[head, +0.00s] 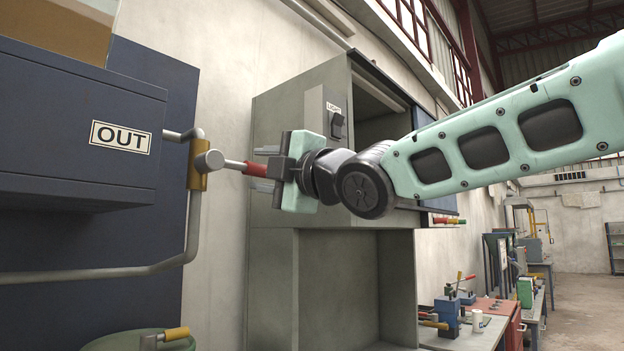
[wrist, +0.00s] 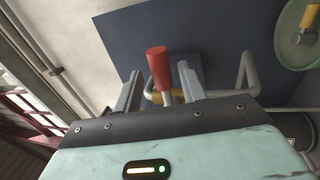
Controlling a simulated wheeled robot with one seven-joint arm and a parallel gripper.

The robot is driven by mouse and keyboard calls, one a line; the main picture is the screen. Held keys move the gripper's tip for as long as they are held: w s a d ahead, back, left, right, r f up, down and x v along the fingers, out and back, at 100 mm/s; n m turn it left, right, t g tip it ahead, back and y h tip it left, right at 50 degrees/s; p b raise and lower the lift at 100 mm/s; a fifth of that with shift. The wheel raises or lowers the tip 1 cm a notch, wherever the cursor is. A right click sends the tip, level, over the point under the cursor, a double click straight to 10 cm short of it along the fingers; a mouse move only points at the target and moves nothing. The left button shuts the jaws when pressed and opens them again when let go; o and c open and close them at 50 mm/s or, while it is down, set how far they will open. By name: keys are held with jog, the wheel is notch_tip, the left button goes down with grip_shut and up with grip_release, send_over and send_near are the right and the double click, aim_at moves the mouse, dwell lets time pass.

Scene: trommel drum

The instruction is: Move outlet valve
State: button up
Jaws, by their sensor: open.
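The outlet valve has a brass body (head: 198,168) on a grey pipe beside the blue box labelled OUT (head: 122,137). Its lever ends in a red handle (head: 248,168) that points right, toward my gripper (head: 262,169). My gripper is open, with one finger above and one below the handle's end in the head view. In the wrist view the red handle (wrist: 159,68) stands between the two spread fingers, with a gap visible on each side. The brass body is partly hidden behind the handle and a finger there.
A grey cabinet (head: 273,270) with a light switch (head: 336,122) stands close behind my gripper. The grey pipe (head: 110,272) runs below the box. A green drum (head: 125,342) with a yellow-handled valve is at lower left. Workbenches (head: 465,333) stand farther right.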

jog(key=b+v, duration=0.3)
jog(key=v, duration=1.2)
jog(key=shift+a+f, duration=0.1)
notch_tip(320, 180, down, 26)
jog(key=d+m+g+h, duration=0.2)
jog(key=m+g+h, duration=0.1)
jog(key=m+h, duration=0.7)
jog(key=s+d+f+m+g+h, duration=0.2)
jog(key=s+d+f+m+g, duration=0.3)
jog(key=s+f, duration=0.4)
jog(key=s+d+f+m+g+h, duration=0.2)
jog(key=s+d+f+m+g, duration=0.3)
jog(key=s+f, duration=0.5)
notch_tip(320, 180, down, 3)
jog(key=shift+r+m+h, duration=0.2)
jog(key=shift+m+h, duration=0.1)
jog(key=shift+h, duration=0.1)
